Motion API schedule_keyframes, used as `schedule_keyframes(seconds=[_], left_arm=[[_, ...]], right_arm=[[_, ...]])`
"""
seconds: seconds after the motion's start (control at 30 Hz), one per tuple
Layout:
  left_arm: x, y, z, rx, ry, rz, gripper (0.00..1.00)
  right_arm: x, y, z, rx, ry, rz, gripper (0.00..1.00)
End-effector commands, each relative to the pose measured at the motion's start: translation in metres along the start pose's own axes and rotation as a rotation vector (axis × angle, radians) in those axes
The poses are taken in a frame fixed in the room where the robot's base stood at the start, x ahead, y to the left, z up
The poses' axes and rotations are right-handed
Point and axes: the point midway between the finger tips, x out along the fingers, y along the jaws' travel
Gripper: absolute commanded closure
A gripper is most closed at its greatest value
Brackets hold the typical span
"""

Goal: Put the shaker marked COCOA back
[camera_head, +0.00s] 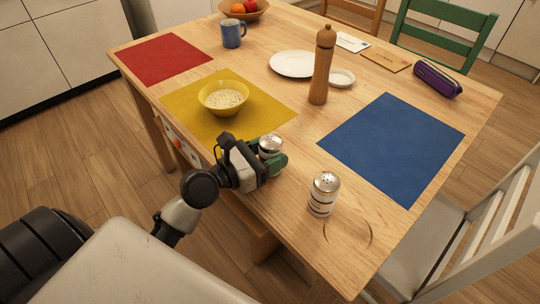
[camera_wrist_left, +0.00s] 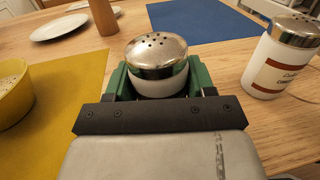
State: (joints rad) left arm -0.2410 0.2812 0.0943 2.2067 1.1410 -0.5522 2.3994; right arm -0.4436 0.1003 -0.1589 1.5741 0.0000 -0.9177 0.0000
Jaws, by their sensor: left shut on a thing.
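My left gripper (camera_head: 272,158) is shut on a shaker (camera_head: 270,144) with a domed, perforated metal lid and a white body. It is at the table's near edge, by the near right corner of the yellow mat. In the left wrist view the held shaker (camera_wrist_left: 157,62) stands upright between the green fingers (camera_wrist_left: 158,80). Its label is hidden, and I cannot tell whether its base touches the table. A second shaker (camera_head: 323,194) of the same kind stands upright to the right; its label is too small to read surely. My right gripper is not in view.
A faint ring mark (camera_head: 347,247) lies on bare wood right of the second shaker. The yellow mat (camera_head: 265,107) holds a cereal bowl (camera_head: 224,98). A blue mat (camera_head: 395,146) is empty. A tall wooden mill (camera_head: 322,68) stands near the plates (camera_head: 288,64). A white chair (camera_head: 490,215) is at the right.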

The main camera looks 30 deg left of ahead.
Motion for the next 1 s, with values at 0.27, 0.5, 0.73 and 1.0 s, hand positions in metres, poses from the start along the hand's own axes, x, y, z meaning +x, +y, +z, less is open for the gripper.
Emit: schedule_keyframes(seconds=[0.27, 0.5, 0.73, 1.0], left_arm=[[-0.0001, -0.0002, -0.0004, 0.000, 0.000, 0.000, 0.71], [-0.0001, -0.0003, -0.0038, 0.000, 0.000, -0.001, 0.32], [-0.0001, -0.0003, -0.0037, 0.000, 0.000, -0.001, 0.20], [-0.0092, -0.0004, -0.0023, 0.000, 0.003, 0.000, 0.20]], right_arm=[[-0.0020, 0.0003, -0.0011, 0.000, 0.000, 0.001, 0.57], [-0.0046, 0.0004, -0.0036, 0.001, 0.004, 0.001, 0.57], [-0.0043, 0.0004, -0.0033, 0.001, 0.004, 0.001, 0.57], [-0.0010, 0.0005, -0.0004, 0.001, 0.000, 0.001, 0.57]])
